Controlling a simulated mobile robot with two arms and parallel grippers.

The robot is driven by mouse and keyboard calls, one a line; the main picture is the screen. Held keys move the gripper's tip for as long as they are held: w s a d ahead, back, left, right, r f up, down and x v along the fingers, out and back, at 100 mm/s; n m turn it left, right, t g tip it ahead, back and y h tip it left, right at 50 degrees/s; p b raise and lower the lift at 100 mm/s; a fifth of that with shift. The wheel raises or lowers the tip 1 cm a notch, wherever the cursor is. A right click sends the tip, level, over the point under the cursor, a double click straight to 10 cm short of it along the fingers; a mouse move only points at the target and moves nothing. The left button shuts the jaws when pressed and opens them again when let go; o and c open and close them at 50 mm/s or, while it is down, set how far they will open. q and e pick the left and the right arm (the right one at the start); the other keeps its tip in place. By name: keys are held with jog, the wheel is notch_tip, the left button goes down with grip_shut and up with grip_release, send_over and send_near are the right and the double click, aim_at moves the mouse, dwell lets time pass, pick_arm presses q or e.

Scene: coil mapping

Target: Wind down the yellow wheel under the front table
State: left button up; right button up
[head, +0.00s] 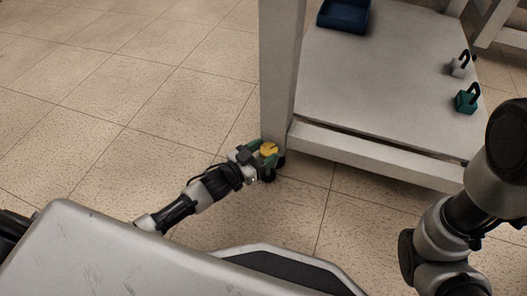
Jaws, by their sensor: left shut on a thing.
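The yellow wheel (268,149) is at the foot of the table's near left leg, just above the floor. My left gripper (263,154) reaches in from the left, low down at the leg, and is shut on the yellow wheel. The gripper's fingers cover part of the wheel. The front table (380,160) shows its pale leg, lower rail and lower shelf. My right arm shows at the right edge, but its gripper is out of view.
On the lower shelf are a blue bin (343,14) at the back, a grey padlock-shaped weight (459,67) and a teal one (467,99) at the right. Another table's leg (495,22) stands at the top right. The tiled floor left of the table is clear.

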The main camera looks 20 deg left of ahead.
pick_arm(q)
jog(key=shift+w+r+m+g+h+p, duration=0.15)
jog(key=shift+m+g+h+p, duration=0.25)
jog(key=shift+m+h, duration=0.2)
jog(key=shift+a+g+h, duration=0.1)
jog(key=shift+g+h, duration=0.2)
jog(key=shift+h, duration=0.1)
jog(key=o, duration=0.9)
jog(key=shift+o, duration=0.2)
